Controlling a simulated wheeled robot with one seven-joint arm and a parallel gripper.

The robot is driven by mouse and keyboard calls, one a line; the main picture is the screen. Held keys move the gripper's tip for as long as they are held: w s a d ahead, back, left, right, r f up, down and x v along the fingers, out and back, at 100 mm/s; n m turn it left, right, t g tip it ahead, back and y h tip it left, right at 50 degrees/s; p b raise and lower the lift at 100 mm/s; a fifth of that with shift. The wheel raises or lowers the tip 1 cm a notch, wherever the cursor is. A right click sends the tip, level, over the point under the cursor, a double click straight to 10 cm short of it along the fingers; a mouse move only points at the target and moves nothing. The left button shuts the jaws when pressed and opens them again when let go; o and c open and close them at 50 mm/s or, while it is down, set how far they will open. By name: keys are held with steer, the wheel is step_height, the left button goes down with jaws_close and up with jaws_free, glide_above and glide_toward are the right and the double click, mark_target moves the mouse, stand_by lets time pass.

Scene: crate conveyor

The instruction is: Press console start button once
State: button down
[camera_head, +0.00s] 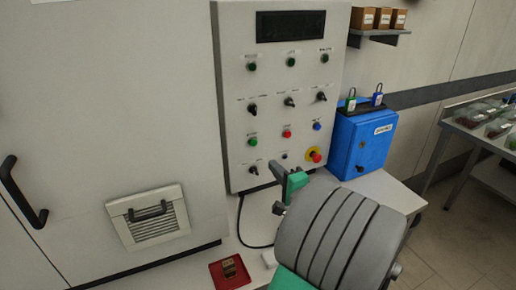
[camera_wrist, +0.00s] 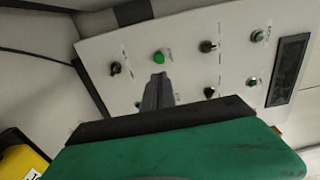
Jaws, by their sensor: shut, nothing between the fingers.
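The grey console (camera_head: 232,95) stands upright. A green button (camera_head: 252,141) sits at the left of its third row, beside a red button (camera_head: 287,133) and a blue one (camera_head: 317,126). I cannot read the labels. My gripper (camera_head: 277,170) is shut and empty, in front of the console's lower part. In the wrist view, the shut fingertips (camera_wrist: 158,79) appear just below the bright green button (camera_wrist: 159,57) in the picture. I cannot tell the exact gap; contact is not visible. The fingers partly hide the controls behind them.
A red and yellow emergency knob (camera_head: 315,155) is at lower right on the console. A blue box (camera_head: 362,140) with padlocks stands to the right. A red tray (camera_head: 230,272) lies on the counter below.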

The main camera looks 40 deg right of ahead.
mark_target(254, 142)
steer(key=p+x, duration=0.1)
steer(key=x, duration=1.1)
steer(key=shift+f, duration=0.1)
steer(key=shift+w+d+r, duration=0.25)
steer(key=shift+w+d, duration=0.05)
steer(key=shift+w, duration=0.35)
steer(key=b+v, duration=0.1)
steer(key=v, duration=1.3)
steer(key=shift+f, duration=0.2)
steer(key=shift+s, duration=0.1)
